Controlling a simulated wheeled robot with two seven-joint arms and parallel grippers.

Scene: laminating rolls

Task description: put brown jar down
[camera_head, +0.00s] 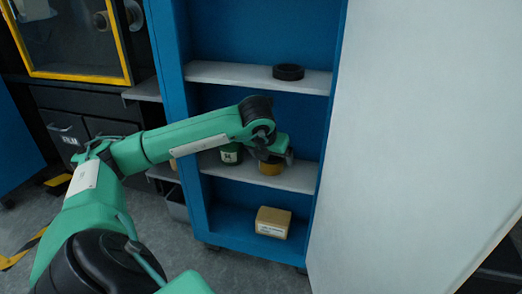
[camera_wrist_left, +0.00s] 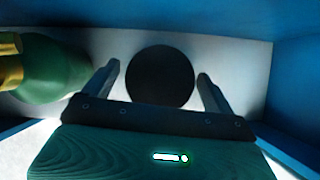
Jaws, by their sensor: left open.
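The brown jar (camera_head: 270,168) stands upright on the middle shelf (camera_head: 300,180) of the blue cabinet. In the head view my left gripper (camera_head: 275,155) is just above and around it, partly hiding its top. In the left wrist view the jar's round black lid (camera_wrist_left: 160,80) lies between the two fingers of my left gripper (camera_wrist_left: 158,72). The fingers are open, with a gap showing on both sides of the lid. My right gripper is not in view.
A black ring (camera_head: 288,72) lies on the upper shelf. A cardboard box (camera_head: 273,222) sits at the cabinet bottom. A white door (camera_head: 410,150) stands open at right.

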